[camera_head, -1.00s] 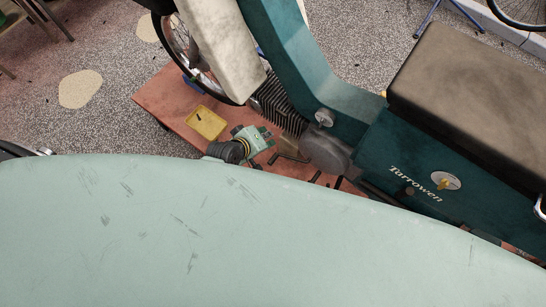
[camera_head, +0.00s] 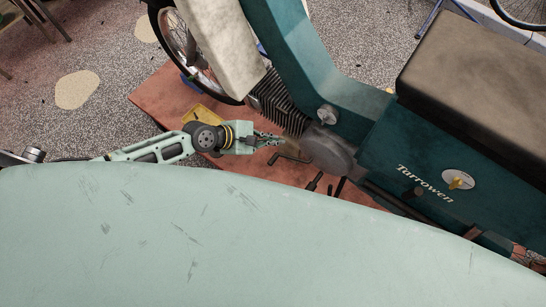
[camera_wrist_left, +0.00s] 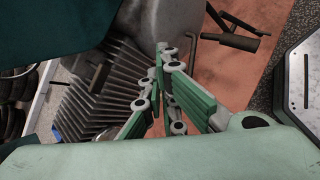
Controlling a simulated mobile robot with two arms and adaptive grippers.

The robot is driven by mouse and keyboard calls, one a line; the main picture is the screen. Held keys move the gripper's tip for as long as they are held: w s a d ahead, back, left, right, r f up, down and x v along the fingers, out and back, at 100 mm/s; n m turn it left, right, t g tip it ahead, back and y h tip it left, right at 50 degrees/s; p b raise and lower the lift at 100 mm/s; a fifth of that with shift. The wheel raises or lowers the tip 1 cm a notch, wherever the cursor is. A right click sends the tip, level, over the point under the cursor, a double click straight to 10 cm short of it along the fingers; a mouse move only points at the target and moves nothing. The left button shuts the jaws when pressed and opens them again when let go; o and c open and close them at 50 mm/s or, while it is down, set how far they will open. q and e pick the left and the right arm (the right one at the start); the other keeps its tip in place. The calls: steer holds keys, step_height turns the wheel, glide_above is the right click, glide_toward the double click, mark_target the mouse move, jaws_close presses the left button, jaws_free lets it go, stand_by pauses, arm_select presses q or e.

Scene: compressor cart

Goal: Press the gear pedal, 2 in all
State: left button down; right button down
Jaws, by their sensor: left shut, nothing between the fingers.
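The teal moped's engine has ribbed cooling fins (camera_head: 272,103) and a round grey cover (camera_head: 328,150). A thin bent dark rod, which looks like the gear pedal (camera_head: 292,159), sticks out low beside the cover. It also seems to show in the left wrist view (camera_wrist_left: 228,41), to the right of the fingertips. My left gripper (camera_head: 282,140) is shut and empty, just above and left of this rod, close to the engine. In the left wrist view its green-padded fingers (camera_wrist_left: 166,58) meet in front of the fins and cover. I cannot tell whether they touch anything. My right gripper is not in view.
A yellow tray (camera_head: 203,114) lies on the reddish mat (camera_head: 150,100), partly behind my left arm. Other dark bars (camera_head: 314,182) stick out below the engine. The front wheel (camera_head: 180,45) stands at the upper left. Speckled floor at the left is open.

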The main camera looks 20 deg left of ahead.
arm_select(q)
steer(key=b, duration=0.7)
glide_above(276, 159)
steer(key=f, duration=0.8)
steer(key=shift+s+a, duration=0.25)
steer(key=shift+s, duration=0.05)
steer(key=shift+d+f, duration=0.15)
steer(key=shift+f, duration=0.25)
steer(key=shift+b, duration=0.3)
steer(key=shift+f, duration=0.4)
steer(key=shift+s+d+f+b, duration=0.1)
steer(key=shift+d+f+b, duration=0.05)
steer(key=shift+f+b, duration=0.55)
steer(key=shift+s+d+f+b, duration=0.1)
steer(key=shift+f+b, duration=0.4)
steer(key=shift+f, duration=0.25)
stand_by(1.1)
steer(key=shift+r, duration=0.15)
stand_by(0.4)
steer(key=shift+w+a+r+p, duration=0.1)
steer(key=shift+a+r+p, duration=0.05)
steer(key=shift+r+p, duration=0.75)
steer(key=shift+w+a+r+p, duration=0.1)
steer(key=shift+r+p, duration=0.8)
